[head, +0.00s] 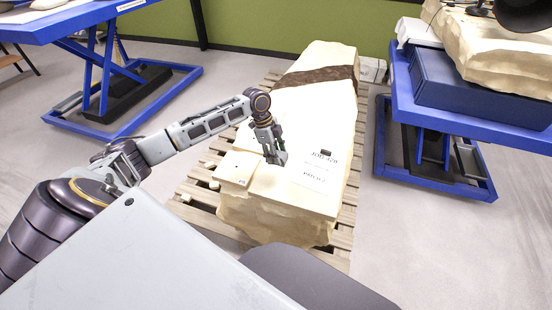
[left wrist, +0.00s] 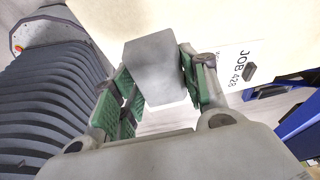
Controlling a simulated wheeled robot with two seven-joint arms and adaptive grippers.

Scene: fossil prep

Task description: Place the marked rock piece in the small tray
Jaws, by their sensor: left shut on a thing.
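My left gripper (head: 276,158) is over the front part of a large cream block, just right of a small flat cream square piece (head: 236,168). In the left wrist view the green-padded fingers (left wrist: 160,88) are shut on a plain grey rock piece (left wrist: 152,68), which sits between them. I see no mark on the sides of the piece that show. The flat square piece lies at the block's left front corner; I cannot tell whether it is the small tray. My right gripper is not in view.
The large cream block (head: 310,110) with a brown band (head: 315,76) lies on a wooden pallet (head: 190,190). A paper labelled JOB 428 (head: 310,172) lies on it, with a small dark object (head: 326,153). Blue lift tables stand left (head: 100,60) and right (head: 480,125).

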